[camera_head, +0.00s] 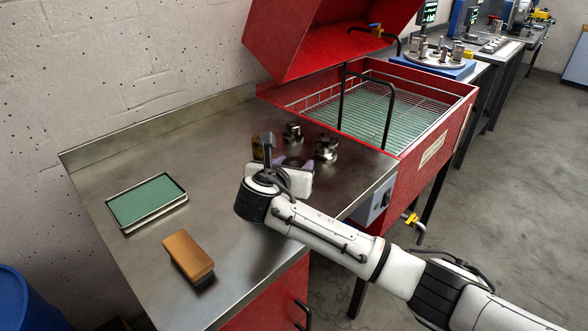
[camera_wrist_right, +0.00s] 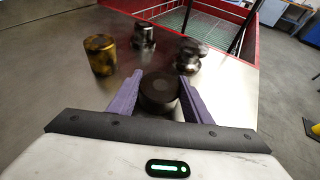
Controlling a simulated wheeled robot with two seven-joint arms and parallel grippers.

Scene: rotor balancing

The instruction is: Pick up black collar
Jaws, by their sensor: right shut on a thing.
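The black collar (camera_wrist_right: 160,93) is a dark round piece between the purple fingers of my right gripper (camera_wrist_right: 157,95) in the right wrist view. The gripper is shut on it, and the collar looks to be at or just above the steel bench top. In the head view my right gripper (camera_head: 290,161) is over the bench, and my own wrist hides most of the collar there. My left gripper is not in view.
A brass-coloured cylinder (camera_wrist_right: 99,54) and two shiny metal parts (camera_wrist_right: 144,37) (camera_wrist_right: 190,54) stand just beyond the gripper. A red washer with a wire rack (camera_head: 395,115) is behind. A green-lined tray (camera_head: 187,199) and a brown brush-like block (camera_head: 188,255) lie on the left.

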